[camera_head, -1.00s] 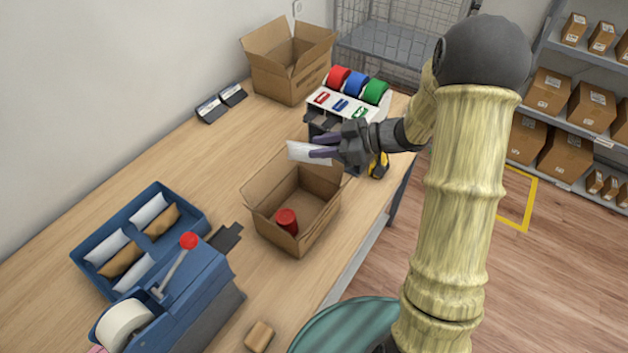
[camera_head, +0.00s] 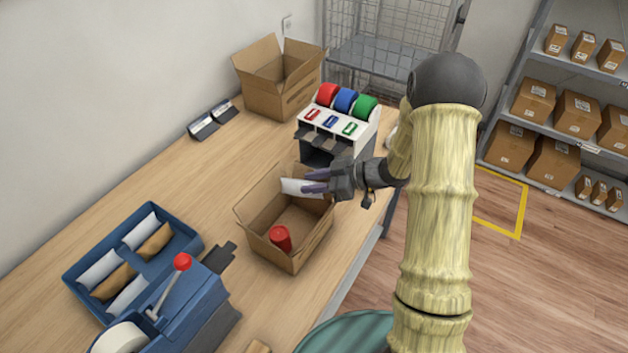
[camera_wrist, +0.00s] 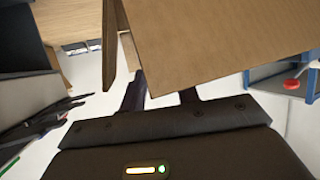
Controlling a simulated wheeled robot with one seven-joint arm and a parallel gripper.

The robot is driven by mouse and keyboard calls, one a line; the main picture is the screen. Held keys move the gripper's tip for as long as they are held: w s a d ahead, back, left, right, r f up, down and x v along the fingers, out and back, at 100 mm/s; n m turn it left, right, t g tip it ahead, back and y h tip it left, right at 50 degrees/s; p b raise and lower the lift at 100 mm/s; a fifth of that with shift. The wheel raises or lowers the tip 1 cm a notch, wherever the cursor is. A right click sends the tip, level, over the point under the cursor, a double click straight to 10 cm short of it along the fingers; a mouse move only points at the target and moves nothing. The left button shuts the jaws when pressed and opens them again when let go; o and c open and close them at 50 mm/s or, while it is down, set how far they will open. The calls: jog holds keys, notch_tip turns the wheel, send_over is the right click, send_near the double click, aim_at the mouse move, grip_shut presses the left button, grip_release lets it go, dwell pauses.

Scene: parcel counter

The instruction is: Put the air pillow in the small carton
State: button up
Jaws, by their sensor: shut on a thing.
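The small carton (camera_head: 285,225) stands open on the counter with a red cylinder (camera_head: 280,238) inside, at its near left. My gripper (camera_head: 318,181) is shut on a white air pillow (camera_head: 298,187). It holds the pillow at the carton's far right part, close to the raised back flap. I cannot tell whether the pillow is below the rim or touching a wall. In the wrist view a brown cardboard panel (camera_wrist: 220,40) fills the area beyond my fingers and hides the carton's inside.
A blue tray (camera_head: 185,246) with white and brown packets lies left of the carton, beside a blue lever device (camera_head: 195,300). A tape dispenser (camera_head: 355,135) with red, blue and green rolls stands behind my gripper. A larger open carton (camera_head: 285,95) stands at the back.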

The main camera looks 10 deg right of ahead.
jog(key=shift+f, duration=0.35)
jog(key=shift+f, duration=0.2)
jog(key=o, duration=0.9)
jog(key=shift+r, duration=0.35)
jog(key=v, duration=0.4)
jog(key=b+v, duration=0.1)
jog(key=v, duration=0.3)
jog(key=b+v, duration=0.1)
jog(key=v, duration=0.3)
jog(key=shift+r, duration=0.3)
jog(key=shift+a, duration=0.1)
